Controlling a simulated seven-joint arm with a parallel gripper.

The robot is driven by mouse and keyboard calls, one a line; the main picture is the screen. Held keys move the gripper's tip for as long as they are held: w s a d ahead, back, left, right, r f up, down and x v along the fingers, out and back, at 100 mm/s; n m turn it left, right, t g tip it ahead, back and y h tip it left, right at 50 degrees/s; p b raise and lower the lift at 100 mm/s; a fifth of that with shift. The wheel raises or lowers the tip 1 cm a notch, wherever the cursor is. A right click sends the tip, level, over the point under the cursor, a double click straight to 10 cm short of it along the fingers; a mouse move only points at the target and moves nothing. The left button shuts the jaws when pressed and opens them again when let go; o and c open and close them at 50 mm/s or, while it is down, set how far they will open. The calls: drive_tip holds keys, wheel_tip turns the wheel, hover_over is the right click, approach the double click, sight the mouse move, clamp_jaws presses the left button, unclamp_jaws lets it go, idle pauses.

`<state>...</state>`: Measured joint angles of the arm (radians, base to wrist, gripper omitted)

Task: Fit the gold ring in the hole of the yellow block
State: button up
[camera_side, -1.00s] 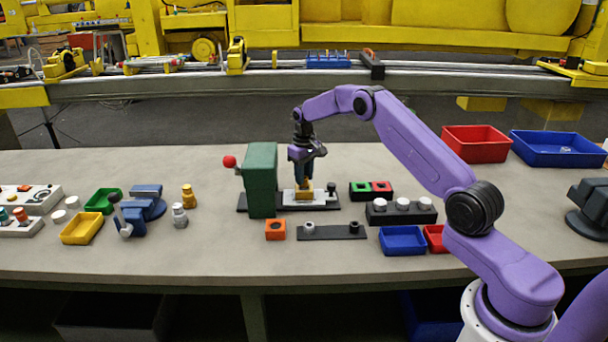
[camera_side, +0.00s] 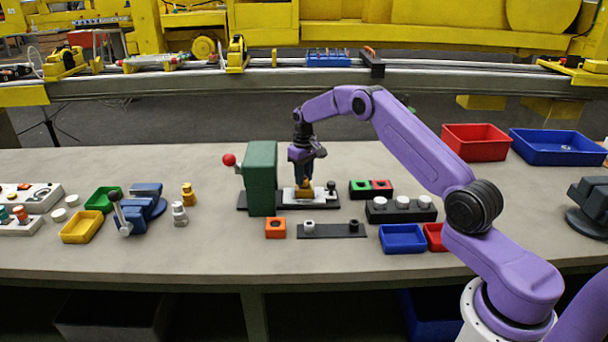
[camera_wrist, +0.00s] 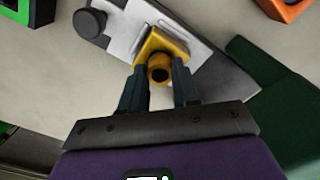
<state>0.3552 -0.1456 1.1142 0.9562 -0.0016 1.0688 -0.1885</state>
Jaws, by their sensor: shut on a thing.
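The yellow block (camera_wrist: 172,40) sits on a white plate of a dark-based fixture, just right of the green housing in the side view. My gripper (camera_side: 303,183) points down directly over the block. The block's hole is hidden under the ring, and I cannot tell how deep the ring sits.
The green housing (camera_side: 262,178) with a red-knobbed lever stands close on the left of my gripper. A black knob (camera_wrist: 89,23) is on the fixture's other end. An orange block (camera_side: 275,228) and a dark strip (camera_side: 320,231) lie in front. A blue tray (camera_side: 402,239) is at front right.

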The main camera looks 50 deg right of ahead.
drive_tip(key=shift+f, duration=0.35)
idle(0.5)
